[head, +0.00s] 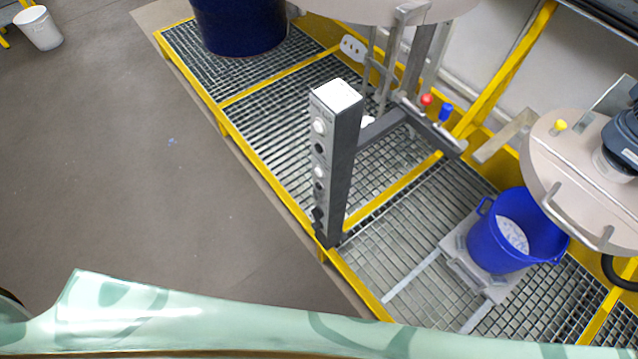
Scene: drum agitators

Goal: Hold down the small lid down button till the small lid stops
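A grey control post (341,165) stands upright at the edge of the grated platform. Its narrow left face carries a column of white and black buttons (319,127); their labels are too small to read, so I cannot tell which is the small lid down button. The small lid (583,185), a round beige plate with a bar handle and a yellow knob, is at the right, above and partly overlapping the blue bucket (497,250) in the picture. Whether the lid is moving cannot be told. Neither of my grippers is in view.
The grated platform (400,270) has yellow edging. A dark blue drum (240,25) and a larger beige lid (385,8) are at the top. A frame arm with red and blue knobs (436,105) is behind the post.

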